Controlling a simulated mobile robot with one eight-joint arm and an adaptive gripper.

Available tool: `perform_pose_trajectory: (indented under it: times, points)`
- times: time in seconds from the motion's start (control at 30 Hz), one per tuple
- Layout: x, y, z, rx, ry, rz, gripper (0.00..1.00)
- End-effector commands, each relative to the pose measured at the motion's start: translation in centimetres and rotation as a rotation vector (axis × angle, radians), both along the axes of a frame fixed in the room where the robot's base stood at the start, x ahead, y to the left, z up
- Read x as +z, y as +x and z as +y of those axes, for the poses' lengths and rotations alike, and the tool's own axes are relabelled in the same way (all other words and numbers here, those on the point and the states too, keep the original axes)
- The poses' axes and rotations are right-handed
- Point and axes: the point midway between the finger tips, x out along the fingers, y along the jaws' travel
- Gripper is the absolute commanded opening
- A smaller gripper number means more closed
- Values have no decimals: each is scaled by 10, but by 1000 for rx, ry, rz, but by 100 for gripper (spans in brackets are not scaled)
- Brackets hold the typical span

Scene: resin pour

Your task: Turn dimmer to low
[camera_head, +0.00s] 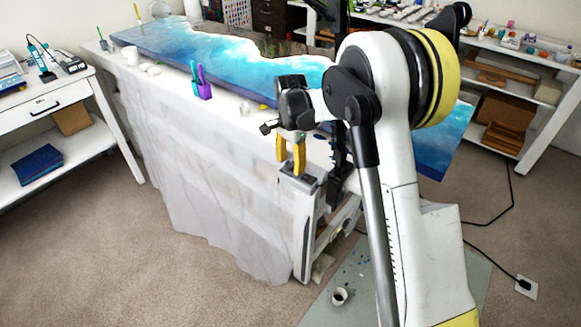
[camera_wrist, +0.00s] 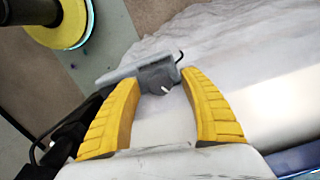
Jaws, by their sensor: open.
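The dimmer is a grey box (camera_head: 300,183) at the near end of the cloth-draped table in the head view. In the wrist view its dark grey knob (camera_wrist: 156,77) carries a short white mark and sits on a lighter grey plate (camera_wrist: 118,74). My gripper (camera_head: 291,168) has yellow fingers pointing down just above the dimmer. In the wrist view my gripper (camera_wrist: 161,80) is open, with one fingertip on each side of the knob. I cannot tell whether either finger touches it. My gripper partly hides the dimmer in the head view.
A blue resin slab (camera_head: 230,58) lies along the table. Purple and teal holders (camera_head: 202,85) and a white cup (camera_head: 130,56) stand on the table's white cover (camera_head: 190,135). A white side table (camera_head: 60,115) stands left. A cup (camera_head: 339,296) sits on the floor mat. Carpet at lower left is clear.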

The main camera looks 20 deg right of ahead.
Motion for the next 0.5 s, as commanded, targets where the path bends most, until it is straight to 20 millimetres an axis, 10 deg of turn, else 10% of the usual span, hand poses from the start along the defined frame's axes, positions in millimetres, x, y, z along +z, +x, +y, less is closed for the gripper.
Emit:
perform_pose_trajectory:
  times: [0.3, 0.5]
  points:
    - [-2, 0, 0, 0, 0, 0, 50]
    - [-2, 0, 0, 0, 0, 0, 0]
